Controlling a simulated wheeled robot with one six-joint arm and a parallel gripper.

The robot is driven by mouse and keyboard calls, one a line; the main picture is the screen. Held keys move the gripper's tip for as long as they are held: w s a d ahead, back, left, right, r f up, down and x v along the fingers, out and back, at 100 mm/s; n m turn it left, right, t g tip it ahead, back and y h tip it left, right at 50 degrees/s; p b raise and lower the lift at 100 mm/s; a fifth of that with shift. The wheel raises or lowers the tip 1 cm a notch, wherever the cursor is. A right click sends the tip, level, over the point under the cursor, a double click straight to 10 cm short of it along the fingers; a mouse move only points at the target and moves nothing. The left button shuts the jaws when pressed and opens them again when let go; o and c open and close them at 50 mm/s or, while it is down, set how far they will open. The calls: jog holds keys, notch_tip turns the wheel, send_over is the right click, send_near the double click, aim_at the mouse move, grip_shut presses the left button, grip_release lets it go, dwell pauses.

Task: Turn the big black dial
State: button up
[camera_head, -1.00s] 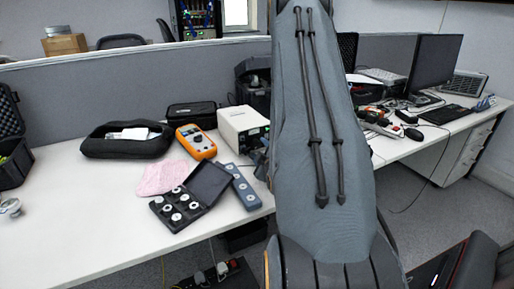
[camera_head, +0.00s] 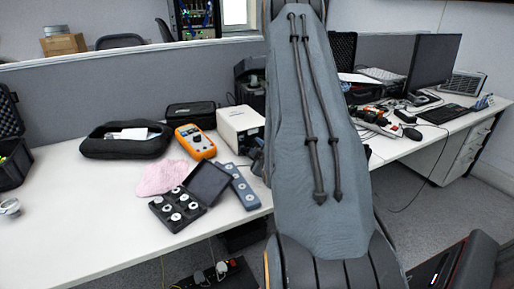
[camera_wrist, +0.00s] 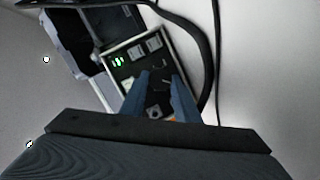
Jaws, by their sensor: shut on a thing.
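The white calibrator box (camera_head: 238,118) stands on the bench, just left of my arm in the head view. Its dark front panel (camera_wrist: 125,55), with lit green digits, faces the wrist camera. My gripper (camera_wrist: 160,82) reaches that panel with its two blue-grey fingers shut on the big black dial (camera_wrist: 159,86). The dial is dark and mostly hidden between the fingers, so its angle cannot be read. In the head view my arm hides the dial and most of the gripper.
An orange multimeter (camera_head: 195,142) and a black case (camera_head: 127,140) lie left of the box. A small open box of sensors (camera_head: 180,205), a blue-grey strip (camera_head: 243,187) and a pink cloth (camera_head: 160,178) lie in front. Black cable (camera_wrist: 200,45) curves beside the panel.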

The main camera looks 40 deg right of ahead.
jog(key=m, duration=0.1)
jog(key=m+y+p, duration=0.1)
jog(key=m+p, duration=0.1)
jog(key=shift+s+d+r+m+y, duration=0.1)
jog(key=shift+d+r+m+y, duration=0.1)
jog(key=shift+d+m+y, duration=0.15)
jog(key=m+y+p, duration=0.2)
jog(key=m, duration=0.1)
jog(key=m+y+p, duration=0.2)
jog(key=m, duration=0.1)
jog(key=shift+s+d+m, duration=0.1)
jog(key=shift+d+m, duration=0.1)
jog(key=shift+m, duration=0.05)
jog(key=shift+d+f+m+t+y+p, duration=0.15)
jog(key=shift+m+t+y+p, duration=0.4)
jog(key=shift+m, duration=0.95)
jog(key=o, duration=1)
jog(key=shift+o, duration=0.2)
